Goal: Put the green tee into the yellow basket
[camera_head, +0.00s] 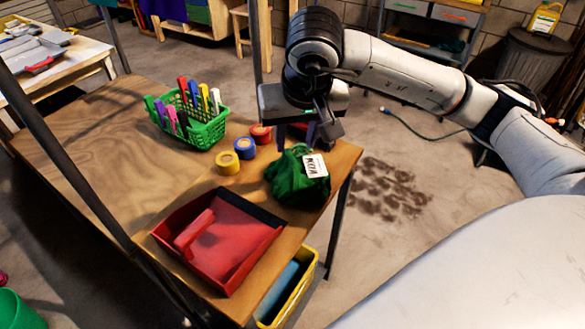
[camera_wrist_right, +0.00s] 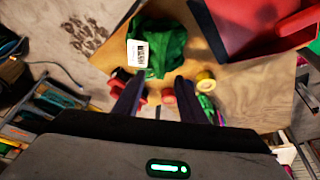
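The green tee (camera_head: 290,182) lies in a crumpled bundle with a white label on the wooden table's right edge. It also shows in the right wrist view (camera_wrist_right: 168,44), ahead of the fingers. My right gripper (camera_head: 296,136) is above the table just behind the tee. Its two fingers (camera_wrist_right: 158,84) are apart with nothing held between them. The yellow basket (camera_head: 304,292) is low beside the table's front right corner, partly hidden by the tabletop, with something blue inside. My left gripper is not in view.
A red dustpan (camera_head: 243,252) lies in front of the tee. Red, blue (camera_head: 245,147) and yellow (camera_head: 228,162) tape rolls sit left of it. A green basket (camera_head: 205,131) of coloured markers stands behind them. The left part of the tabletop (camera_head: 110,160) is clear.

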